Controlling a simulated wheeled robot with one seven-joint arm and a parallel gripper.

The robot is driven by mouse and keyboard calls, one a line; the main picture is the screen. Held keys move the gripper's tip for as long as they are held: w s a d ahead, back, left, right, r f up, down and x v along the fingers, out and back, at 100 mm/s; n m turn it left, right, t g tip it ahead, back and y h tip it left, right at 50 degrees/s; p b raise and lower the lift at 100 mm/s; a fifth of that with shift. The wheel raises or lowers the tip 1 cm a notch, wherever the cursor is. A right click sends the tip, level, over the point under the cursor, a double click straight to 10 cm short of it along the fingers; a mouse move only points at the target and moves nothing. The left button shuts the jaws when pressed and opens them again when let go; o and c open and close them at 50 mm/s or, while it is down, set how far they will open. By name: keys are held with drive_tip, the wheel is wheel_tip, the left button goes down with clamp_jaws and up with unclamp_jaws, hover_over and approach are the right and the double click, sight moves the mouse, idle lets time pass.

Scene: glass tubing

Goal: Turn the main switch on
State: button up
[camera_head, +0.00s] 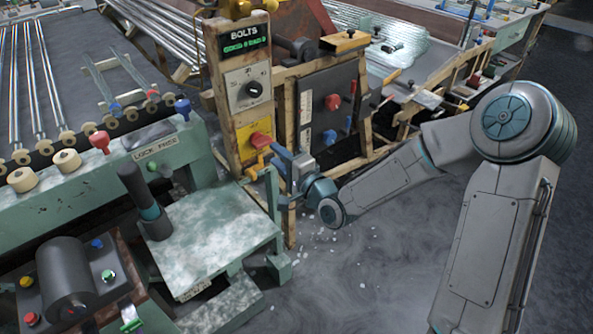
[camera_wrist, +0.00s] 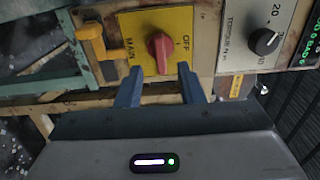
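The main switch is a red knob (camera_wrist: 160,46) on a yellow plate (camera_wrist: 143,63) marked MAIN and OFF in the wrist view. The knob's ridge points along the plate, toward the OFF side as far as I can see. In the head view the red knob (camera_head: 260,140) sits low on the wooden post, below the black dial. My gripper (camera_wrist: 159,67) is open in the wrist view. Its two blue fingers stand apart, one toward each side of the knob, with nothing gripped. In the head view my gripper (camera_head: 281,158) is close to the plate; contact cannot be told.
A yellow lever (camera_wrist: 97,42) sits beside the plate. A torque dial (camera_wrist: 263,41) is on the other side. A dark panel (camera_head: 318,97) with red and blue knobs stands right of the post. A green bench (camera_head: 215,226) lies left of my gripper. Open floor is below my arm.

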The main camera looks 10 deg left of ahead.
drive_tip(key=v, duration=0.8)
drive_tip(key=shift+p, duration=0.3)
drive_tip(key=shift+s, duration=0.1)
drive_tip(key=s+d+r+n+g+h+p, duration=0.1)
drive_tip(key=d+r+n+g+h+p, duration=0.2)
drive_tip(key=d+h, duration=0.4)
drive_tip(key=s+d+r+n+g+h+p, duration=0.1)
drive_tip(key=d+r+n+h+p, duration=0.15)
drive_tip(key=d+h+p, duration=0.45)
drive_tip(key=s+d+r+n+g+p, duration=0.1)
drive_tip(key=s+d+r+g+p, duration=0.1)
drive_tip(key=s+d+r, duration=0.2)
drive_tip(key=s+d+r+n+g+p, duration=0.1)
drive_tip(key=s+d+r, duration=0.4)
drive_tip(key=s+r, duration=0.5)
drive_tip(key=shift+s+d+g+p, duration=0.35)
drive_tip(key=shift+s+g+p, duration=0.1)
drive_tip(key=shift+s+g, duration=0.4)
drive_tip(key=shift+n, duration=0.25)
